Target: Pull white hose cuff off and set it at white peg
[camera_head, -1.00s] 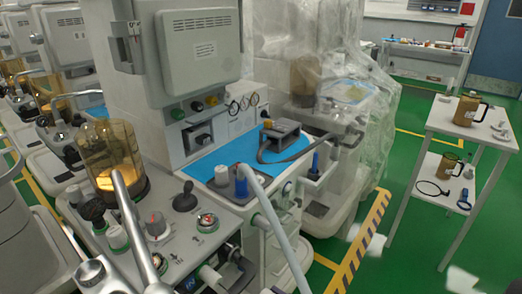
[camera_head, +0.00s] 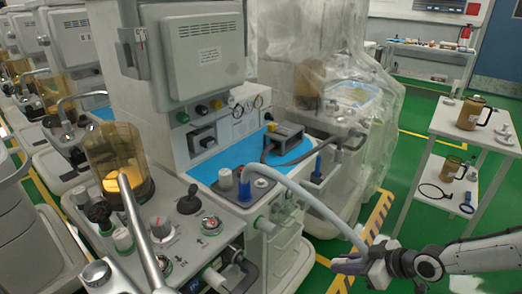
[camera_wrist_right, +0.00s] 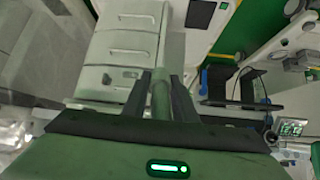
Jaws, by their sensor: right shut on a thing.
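A pale hose (camera_head: 318,203) arches from beside the blue cuff (camera_head: 243,187) on the cart's dark plate to my right gripper (camera_head: 352,262). My right gripper is shut around the hose's lower right end. In the right wrist view a grey tubular piece (camera_wrist_right: 161,97) sits between the two dark fingers. I cannot tell whether the gripped part is the white cuff, as the fingers cover it. A white upright piece (camera_head: 225,178), a peg or cuff, stands beside the blue cuff. My left gripper is not in view.
The anaesthesia cart (camera_head: 195,120) stands left, with an amber canister (camera_head: 118,160) and knobs on its worktop. A plastic-draped cart (camera_head: 330,70) is behind. A white side table (camera_head: 470,135) with jugs stands right.

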